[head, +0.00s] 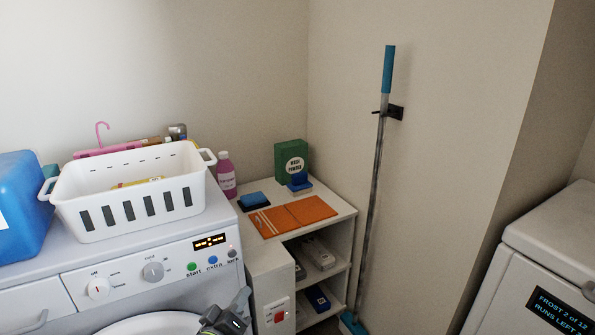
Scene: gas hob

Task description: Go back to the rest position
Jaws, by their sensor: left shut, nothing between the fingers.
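My left gripper (232,316) shows at the bottom edge of the head view, dark grey and partly cut off by the frame. It is shut with nothing held. It is in front of the washing machine (130,262), near the right side of the round door (150,325) and below the start and extra buttons. I cannot tell whether it touches the machine. My right gripper is not in view.
A white basket (130,208) and a blue container (22,212) stand on the machine. A white shelf unit (343,210) to the right holds an orange cloth (300,212) and a green box (290,160). A mop (372,190) hangs on the wall. A freezer (560,235) stands far right.

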